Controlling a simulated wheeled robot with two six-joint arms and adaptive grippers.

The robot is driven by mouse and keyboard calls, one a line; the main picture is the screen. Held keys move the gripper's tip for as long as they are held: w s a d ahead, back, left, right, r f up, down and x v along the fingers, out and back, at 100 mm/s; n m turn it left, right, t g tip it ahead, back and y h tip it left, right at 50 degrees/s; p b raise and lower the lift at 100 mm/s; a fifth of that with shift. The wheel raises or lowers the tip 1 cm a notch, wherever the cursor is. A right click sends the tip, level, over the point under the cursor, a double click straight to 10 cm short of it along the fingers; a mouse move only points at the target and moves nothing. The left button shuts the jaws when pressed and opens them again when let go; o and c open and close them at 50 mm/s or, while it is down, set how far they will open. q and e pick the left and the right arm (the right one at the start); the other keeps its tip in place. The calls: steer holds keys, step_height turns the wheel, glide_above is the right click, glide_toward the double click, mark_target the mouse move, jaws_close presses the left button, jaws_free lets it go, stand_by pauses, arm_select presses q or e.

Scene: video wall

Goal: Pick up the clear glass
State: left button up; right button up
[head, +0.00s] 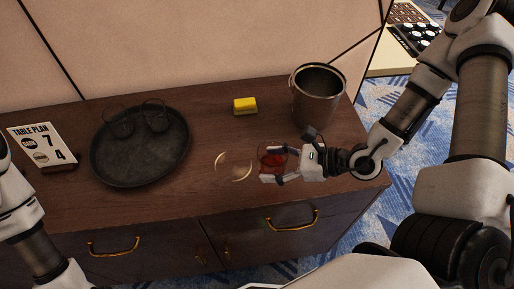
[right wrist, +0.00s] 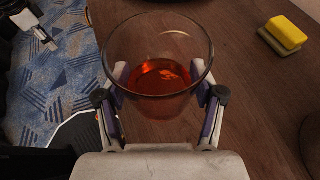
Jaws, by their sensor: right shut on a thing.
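My right gripper (head: 271,164) is shut on a clear glass (head: 267,153) with red-orange liquid in its lower part. In the right wrist view the glass (right wrist: 160,45) stands between the two fingers (right wrist: 162,103), which touch it on both sides. I cannot tell whether its base touches the wood. Two dark-looking see-through glasses (head: 118,123) (head: 155,116) stand on the round dark tray (head: 140,178). Part of my left arm shows at the left edge of the head view; its gripper is not in view.
A faint bright ring (head: 233,179) shows on the cabinet top (head: 215,110) left of the held glass. A metal bucket (head: 318,98) stands behind my right gripper. A yellow sponge (head: 244,106) lies at the back. A table plan sign (head: 40,146) is at the left.

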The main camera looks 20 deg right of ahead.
steer(key=shift+s+d+r+p, duration=0.15)
steer(key=shift+s+d+p, duration=0.4)
steer(key=shift+s, duration=0.1)
steer(key=shift+s+d+r+p, duration=0.15)
steer(key=shift+s+d+p, duration=0.35)
steer(key=shift+s, duration=0.1)
steer(key=shift+s+d+p, duration=0.35)
steer(key=shift+s+d, duration=0.1)
steer(key=shift+s, duration=0.15)
steer(key=shift+f, duration=0.1)
